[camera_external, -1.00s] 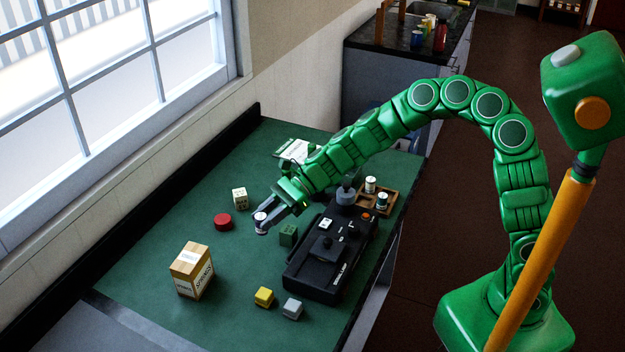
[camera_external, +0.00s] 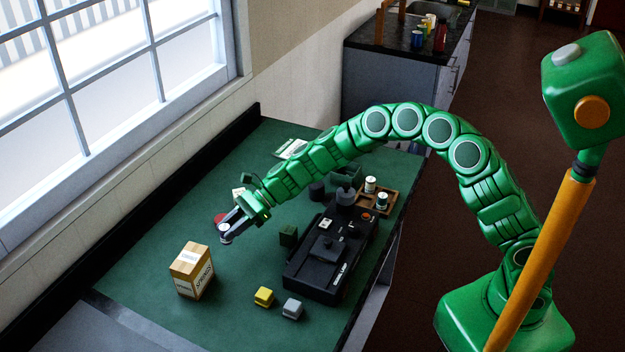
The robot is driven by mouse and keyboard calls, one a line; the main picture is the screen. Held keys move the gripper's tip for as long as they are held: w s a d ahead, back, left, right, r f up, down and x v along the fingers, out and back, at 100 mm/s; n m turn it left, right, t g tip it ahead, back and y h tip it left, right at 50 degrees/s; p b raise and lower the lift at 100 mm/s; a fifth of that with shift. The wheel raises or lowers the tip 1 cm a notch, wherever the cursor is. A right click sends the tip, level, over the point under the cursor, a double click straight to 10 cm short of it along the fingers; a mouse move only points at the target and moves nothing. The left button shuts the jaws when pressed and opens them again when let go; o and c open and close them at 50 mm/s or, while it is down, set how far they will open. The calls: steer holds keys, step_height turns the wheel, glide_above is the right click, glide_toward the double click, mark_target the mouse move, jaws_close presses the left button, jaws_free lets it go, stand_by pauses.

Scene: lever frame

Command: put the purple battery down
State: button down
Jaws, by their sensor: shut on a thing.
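My gripper (camera_external: 229,230) is over the left part of the green table mat (camera_external: 150,275), shut on the purple battery (camera_external: 225,238). Only a small part of the battery shows between the fingertips, with a pale top. It looks upright. I cannot tell whether its lower end touches the mat. The gripper is just in front of a red disc (camera_external: 219,218), partly covering it, and behind a cardboard box (camera_external: 190,270).
A black lever device (camera_external: 325,260) and a dark green cube (camera_external: 288,235) stand right of the gripper. A wooden tray (camera_external: 390,205) holds white-and-green batteries. Yellow (camera_external: 264,296) and grey (camera_external: 292,308) cubes lie in front. A cream cube (camera_external: 237,191) is partly hidden. Mat beside the box is clear.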

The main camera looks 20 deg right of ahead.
steer(key=shift+w+a+f, duration=0.4)
steer(key=shift+a+f, duration=0.15)
steer(key=shift+f, duration=0.25)
steer(key=shift+w+a+f, duration=0.35)
steer(key=shift+a+f, duration=0.2)
steer(key=shift+f, duration=1.75)
steer(key=shift+f, duration=0.15)
steer(key=c, duration=0.8)
jaws_free()
steer(key=shift+w, duration=0.1)
steer(key=v, duration=1.2)
